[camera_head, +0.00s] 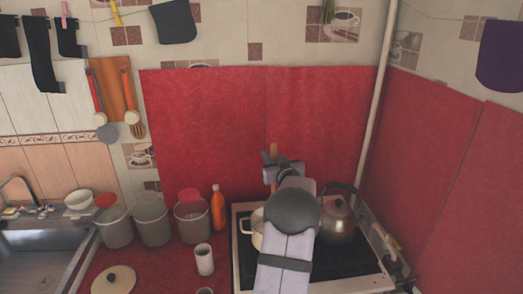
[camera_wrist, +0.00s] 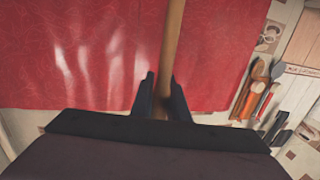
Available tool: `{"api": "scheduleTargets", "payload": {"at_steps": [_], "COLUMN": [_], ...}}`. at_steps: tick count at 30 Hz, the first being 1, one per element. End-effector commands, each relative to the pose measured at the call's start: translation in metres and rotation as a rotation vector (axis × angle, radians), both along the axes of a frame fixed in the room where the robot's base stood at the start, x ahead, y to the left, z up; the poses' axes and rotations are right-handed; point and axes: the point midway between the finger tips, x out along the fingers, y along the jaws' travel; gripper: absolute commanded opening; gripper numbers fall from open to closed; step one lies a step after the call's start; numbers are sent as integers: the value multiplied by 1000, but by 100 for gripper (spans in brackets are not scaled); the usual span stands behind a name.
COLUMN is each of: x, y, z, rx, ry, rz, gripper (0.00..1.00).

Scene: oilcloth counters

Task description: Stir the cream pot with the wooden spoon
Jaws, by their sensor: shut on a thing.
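My gripper (camera_head: 275,170) is shut on the wooden spoon (camera_head: 273,151), above the stove in the head view. In the wrist view the spoon's handle (camera_wrist: 173,45) rises upright between my two dark fingers (camera_wrist: 161,100). The spoon's lower end is hidden behind my arm in the head view. The cream pot (camera_head: 257,228) stands on the left part of the stove, and my arm covers much of it. I cannot tell whether the spoon is inside the pot.
A metal kettle (camera_head: 340,218) stands right of my arm on the stove (camera_head: 347,268). Lidded jars (camera_head: 115,228), an orange bottle (camera_head: 218,212), a white cup (camera_head: 204,260) and a loose lid (camera_head: 114,280) stand on the red counter to the left. A sink (camera_head: 40,255) is at far left.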

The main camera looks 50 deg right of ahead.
Motion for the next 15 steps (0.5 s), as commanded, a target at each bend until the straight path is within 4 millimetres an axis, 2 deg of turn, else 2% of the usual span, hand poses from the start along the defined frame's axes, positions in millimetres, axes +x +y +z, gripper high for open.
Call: {"api": "scheduleTargets", "payload": {"at_steps": [15], "x": [-2], "y": [-1], "z": [-7], "rx": [-2], "ry": [0], "rz": [1], "gripper": [0]}}
